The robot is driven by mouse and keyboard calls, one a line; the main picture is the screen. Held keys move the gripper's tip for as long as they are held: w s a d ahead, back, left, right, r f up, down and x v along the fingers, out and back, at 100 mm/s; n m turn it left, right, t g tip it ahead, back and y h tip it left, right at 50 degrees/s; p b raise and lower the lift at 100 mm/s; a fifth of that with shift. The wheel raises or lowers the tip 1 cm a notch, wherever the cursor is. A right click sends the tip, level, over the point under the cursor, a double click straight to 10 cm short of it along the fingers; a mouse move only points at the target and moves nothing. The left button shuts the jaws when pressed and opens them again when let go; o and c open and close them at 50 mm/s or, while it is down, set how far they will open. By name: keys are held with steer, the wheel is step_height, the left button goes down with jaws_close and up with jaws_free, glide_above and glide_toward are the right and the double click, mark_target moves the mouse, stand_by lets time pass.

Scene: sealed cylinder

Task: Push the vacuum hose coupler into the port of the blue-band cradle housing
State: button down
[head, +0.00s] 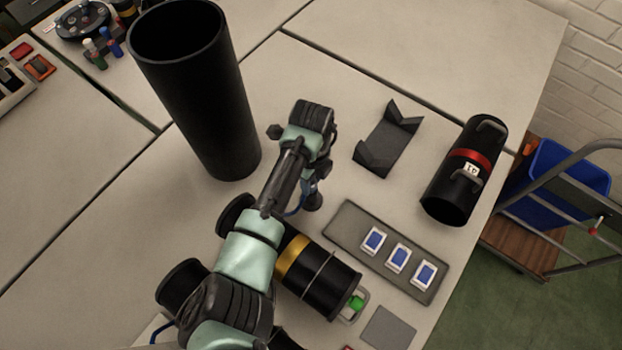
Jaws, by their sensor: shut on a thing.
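My gripper (315,180) points down over the middle of the table, partly hidden by my own arm. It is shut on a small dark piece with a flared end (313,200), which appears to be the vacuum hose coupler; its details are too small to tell. No housing with a blue band shows in this view. A black cylinder with a yellow band (292,256) lies below my gripper, partly behind my arm. No port can be made out.
A tall black open tube (195,95) stands at the upper left. An empty dark cradle (388,140) sits right of my gripper. A grey tray (347,222) holds three blue-and-white cards. A cart with a blue bin (560,180) stands beyond the right table edge.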

mark_target(313, 180)
steer(key=shift+r, duration=0.1)
stand_by(0.3)
steer(key=shift+r+p, duration=2.8)
steer(key=shift+r, duration=0.15)
steer(key=shift+s+d+f+n, duration=0.1)
steer(key=shift+s+d+n, duration=0.15)
steer(key=shift+n, duration=0.25)
steer(key=s+r+n+b, duration=0.1)
steer(key=s+n, duration=0.3)
steer(key=n, duration=0.8)
steer(key=s+r+n+b, duration=0.1)
steer(key=s+n, duration=0.4)
steer(key=n, duration=0.7)
steer(key=shift+a+b, duration=0.25)
steer(key=shift+b, duration=0.5)
steer(key=shift+s, duration=0.1)
steer(key=shift+s+a, duration=0.1)
